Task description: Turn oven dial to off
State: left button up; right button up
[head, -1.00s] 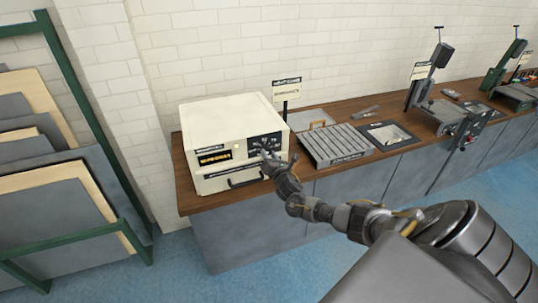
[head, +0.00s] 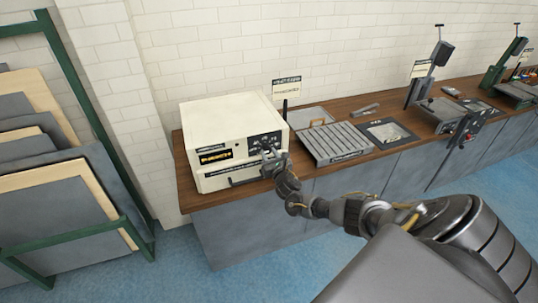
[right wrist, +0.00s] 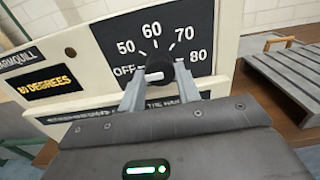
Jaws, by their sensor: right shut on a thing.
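The oven is a cream box (head: 222,115) on the wooden counter, and its front also shows in the right wrist view (right wrist: 75,50). Its dial (right wrist: 162,72) is a dark knob with a white pointer, set on a black panel marked OFF, 50, 60, 70 and 80. The pointer lies nearly level and faces left toward OFF. My right gripper (head: 267,153) is at the dial, its two fingers (right wrist: 160,82) shut on either side of the knob. The fingers hide the knob's lower edges. My left gripper is out of view.
A yellow-lit display (right wrist: 45,85) is left of the dial. A ribbed grey plate (head: 338,144) and a framed panel (head: 388,133) lie right of the oven on the counter (head: 205,199). A sheet rack (head: 60,170) stands at left.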

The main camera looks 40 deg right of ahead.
jog(key=o, duration=1)
jog(key=b+v, duration=0.1)
jog(key=v, duration=0.9)
jog(key=shift+s+a, duration=0.2)
jog(key=shift+s, duration=0.15)
